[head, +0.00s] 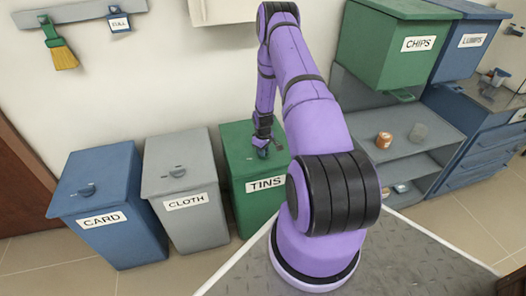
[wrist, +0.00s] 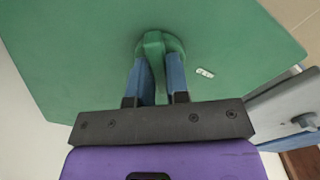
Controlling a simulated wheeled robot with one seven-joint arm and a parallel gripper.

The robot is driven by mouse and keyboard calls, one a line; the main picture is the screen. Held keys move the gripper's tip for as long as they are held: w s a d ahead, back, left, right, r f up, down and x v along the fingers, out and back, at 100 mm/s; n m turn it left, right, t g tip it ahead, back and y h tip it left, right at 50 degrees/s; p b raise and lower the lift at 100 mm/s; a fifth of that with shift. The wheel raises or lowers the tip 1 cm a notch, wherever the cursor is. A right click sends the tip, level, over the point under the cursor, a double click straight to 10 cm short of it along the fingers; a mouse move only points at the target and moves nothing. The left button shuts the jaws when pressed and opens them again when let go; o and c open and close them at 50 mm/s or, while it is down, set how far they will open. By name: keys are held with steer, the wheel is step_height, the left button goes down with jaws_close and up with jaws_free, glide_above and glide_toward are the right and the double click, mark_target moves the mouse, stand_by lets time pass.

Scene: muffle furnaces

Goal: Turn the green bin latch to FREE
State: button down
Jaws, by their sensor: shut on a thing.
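The green bin marked TINS (head: 238,160) stands at the right end of a row of floor bins. Its lid (wrist: 85,70) fills most of the wrist view. The latch (wrist: 153,42) is a green grip bar on a round base on that lid. My gripper (wrist: 160,64) has its two blue fingers on either side of the bar and is shut on it. A small pale label (wrist: 205,72) lies on the lid beside the latch, too small to read. In the head view my gripper (head: 262,151) is over the lid and hides the latch.
A grey CLOTH bin (head: 182,178) and a blue CARD bin (head: 100,195) stand to the left. A green CHIPS bin (head: 385,45) and blue LUMPS bin (head: 468,45) are up at the right. A grey shelf (head: 445,150) stands right of my arm.

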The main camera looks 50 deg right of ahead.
steer(key=m, duration=0.3)
steer(key=shift+m, duration=2.2)
steer(key=c, duration=1.1)
jaws_free()
step_height(320, 180, up, 11)
